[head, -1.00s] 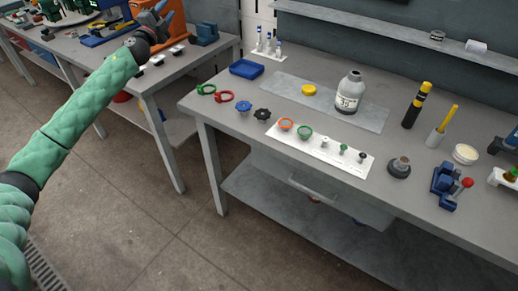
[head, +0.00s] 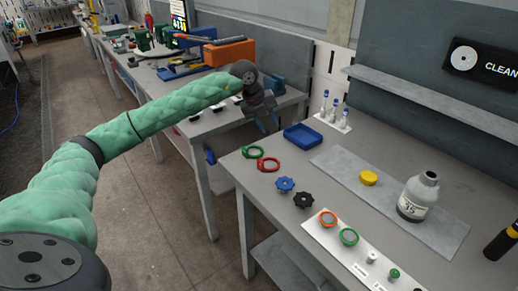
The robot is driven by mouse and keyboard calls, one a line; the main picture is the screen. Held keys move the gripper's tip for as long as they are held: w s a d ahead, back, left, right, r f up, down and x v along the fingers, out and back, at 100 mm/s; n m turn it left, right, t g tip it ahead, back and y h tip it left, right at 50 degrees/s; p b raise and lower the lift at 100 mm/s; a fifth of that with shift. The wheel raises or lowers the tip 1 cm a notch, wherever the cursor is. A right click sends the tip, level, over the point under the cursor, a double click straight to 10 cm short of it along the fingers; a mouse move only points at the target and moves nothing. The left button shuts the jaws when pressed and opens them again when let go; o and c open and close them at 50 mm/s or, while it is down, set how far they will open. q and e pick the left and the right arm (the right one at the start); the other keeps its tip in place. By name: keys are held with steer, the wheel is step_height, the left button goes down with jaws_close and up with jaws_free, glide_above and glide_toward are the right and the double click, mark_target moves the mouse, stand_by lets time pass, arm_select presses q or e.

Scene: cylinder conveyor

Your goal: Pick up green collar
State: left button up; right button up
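The green collar (head: 252,152) is a small ring with a side tab. It lies flat near the left end of the grey workbench, beside a similar red collar (head: 268,164). My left gripper (head: 269,126) is above and behind it, pointing down near the bench's far left corner. Its fingers look apart with nothing between them, and it does not touch the collar. My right gripper is out of view.
A blue tray (head: 302,137) is right of the collars. A blue knob (head: 285,184) and a black knob (head: 303,200) lie nearer. A white plate (head: 325,238) holds orange and green rings. A bottle (head: 418,197) stands farther right.

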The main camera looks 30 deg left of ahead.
mark_target(245, 148)
arm_select(q)
steer(key=s+a+f+n+g+y, duration=0.1)
steer(key=a+n, duration=0.1)
steer(key=s+a+f+n+g+y, duration=0.1)
steer(key=s+n, duration=0.1)
steer(key=s+a+f+n+y, duration=0.1)
steer(key=s+a, duration=0.1)
steer(key=shift+a+f+n+g+y+p, duration=0.3)
steer(key=shift+a+f+n+g+p, duration=0.05)
steer(key=shift+n+g+p, duration=0.05)
steer(key=shift+f, duration=0.4)
steer(key=f+p, duration=0.1)
steer(key=f, duration=0.1)
steer(key=f+p, duration=0.1)
steer(key=shift+s+f, duration=0.4)
steer(key=shift+f, duration=0.45)
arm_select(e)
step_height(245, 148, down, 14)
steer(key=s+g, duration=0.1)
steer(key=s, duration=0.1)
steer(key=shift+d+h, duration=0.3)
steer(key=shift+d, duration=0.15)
arm_select(q)
jaws_close()
